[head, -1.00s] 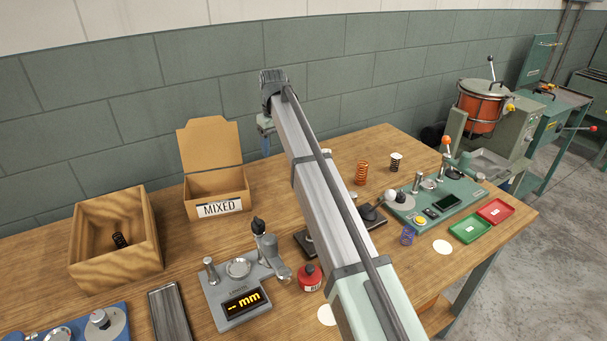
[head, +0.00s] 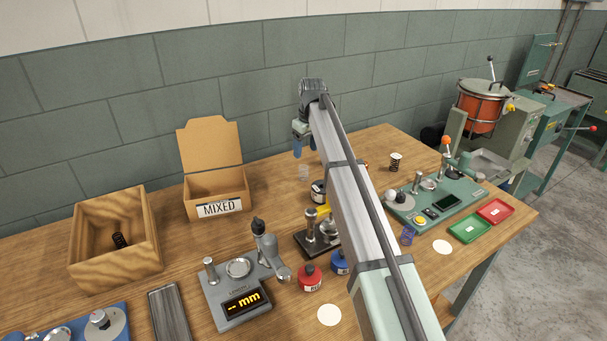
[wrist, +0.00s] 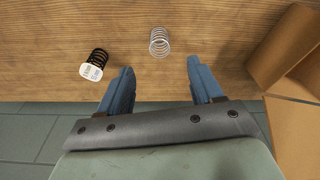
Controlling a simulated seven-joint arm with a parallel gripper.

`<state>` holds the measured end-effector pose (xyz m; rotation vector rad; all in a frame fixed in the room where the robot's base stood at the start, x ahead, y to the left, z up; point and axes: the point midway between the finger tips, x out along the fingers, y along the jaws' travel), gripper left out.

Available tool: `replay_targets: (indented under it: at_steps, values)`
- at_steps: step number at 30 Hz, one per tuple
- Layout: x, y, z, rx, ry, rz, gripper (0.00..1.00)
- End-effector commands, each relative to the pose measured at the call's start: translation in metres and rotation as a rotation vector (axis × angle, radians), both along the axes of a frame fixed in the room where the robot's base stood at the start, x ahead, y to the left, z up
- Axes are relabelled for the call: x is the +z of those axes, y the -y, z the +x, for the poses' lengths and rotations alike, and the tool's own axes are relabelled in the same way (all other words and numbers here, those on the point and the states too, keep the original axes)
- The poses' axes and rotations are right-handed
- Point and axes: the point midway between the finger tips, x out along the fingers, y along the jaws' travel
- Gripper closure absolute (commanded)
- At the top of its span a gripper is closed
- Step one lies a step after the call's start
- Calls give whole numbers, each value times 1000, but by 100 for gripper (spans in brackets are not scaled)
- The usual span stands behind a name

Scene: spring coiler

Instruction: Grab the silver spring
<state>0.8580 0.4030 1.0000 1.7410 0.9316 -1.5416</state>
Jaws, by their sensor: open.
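The silver spring (wrist: 159,42) stands on the wooden table in the wrist view, just beyond and between my fingertips. It also shows as a small pale coil (head: 304,172) below my gripper in the head view. My gripper (wrist: 162,72) is open and empty, with its two blue fingers apart. In the head view my gripper (head: 304,148) hangs above the far part of the table, near the wall. The fingers do not touch the spring.
A black coil-like item with a white label (wrist: 96,62) stands left of the spring in the wrist view. The open cardboard MIXED box (head: 216,190) is on the other side. A wooden box (head: 112,262) holds a dark spring. My arm hides part of the table.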

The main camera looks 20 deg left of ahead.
Motion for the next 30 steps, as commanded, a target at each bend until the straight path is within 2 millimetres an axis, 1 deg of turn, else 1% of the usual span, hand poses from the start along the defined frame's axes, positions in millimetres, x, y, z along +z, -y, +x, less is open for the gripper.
replay_targets:
  at_steps: [1,3,7,9,16,25,27,30]
  values:
    - [-10,-1,0,0,-2,-1,35]
    - [-23,-2,1,0,-2,-2,35]
    - [-42,-4,2,-1,-2,-1,35]
    - [-48,-5,3,-1,-2,-1,35]
    - [-59,-6,4,-1,0,0,35]
    - [-96,-10,7,-1,-1,0,35]
    - [-101,-10,8,-1,-2,-1,35]
    - [-103,-10,8,-1,-1,-1,35]
